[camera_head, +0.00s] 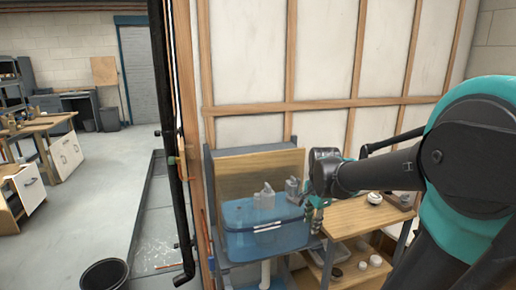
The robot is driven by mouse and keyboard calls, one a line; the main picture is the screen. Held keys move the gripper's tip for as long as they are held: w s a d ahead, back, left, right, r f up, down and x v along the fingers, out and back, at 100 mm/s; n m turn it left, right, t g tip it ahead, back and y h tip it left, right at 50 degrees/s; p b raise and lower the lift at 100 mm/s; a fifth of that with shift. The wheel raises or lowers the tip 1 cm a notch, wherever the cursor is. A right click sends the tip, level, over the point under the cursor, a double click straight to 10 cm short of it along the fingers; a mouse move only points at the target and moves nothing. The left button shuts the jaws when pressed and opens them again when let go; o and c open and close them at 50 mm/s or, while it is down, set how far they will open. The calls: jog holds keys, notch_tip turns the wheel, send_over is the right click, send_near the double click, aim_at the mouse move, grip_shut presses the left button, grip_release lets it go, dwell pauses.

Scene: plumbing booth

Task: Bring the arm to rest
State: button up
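My arm comes in from the right side of the head view and reaches left across the workbench. Its dark end is over the right side of a blue basin (240,247). My gripper (315,222) seems to hang below the arm's end, beside the basin's right edge. It is small and partly lost against the things behind it. I cannot tell whether its fingers are open or shut, or whether it touches anything.
A wooden bench (365,217) with small white parts stands right of the basin. A black vertical pipe (172,130) stands left of the panelled wall (250,55). A black bucket (104,274) is on the floor. Open floor (95,200) lies to the left.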

jog(key=s+d+f+n+t, duration=0.1)
jog(key=s+f+n, duration=0.9)
jog(key=n, duration=0.4)
jog(key=shift+s+d+f+t, duration=0.2)
jog(key=shift+s+f+t, duration=0.2)
jog(key=shift+s, duration=0.35)
jog(key=shift+c, duration=0.3)
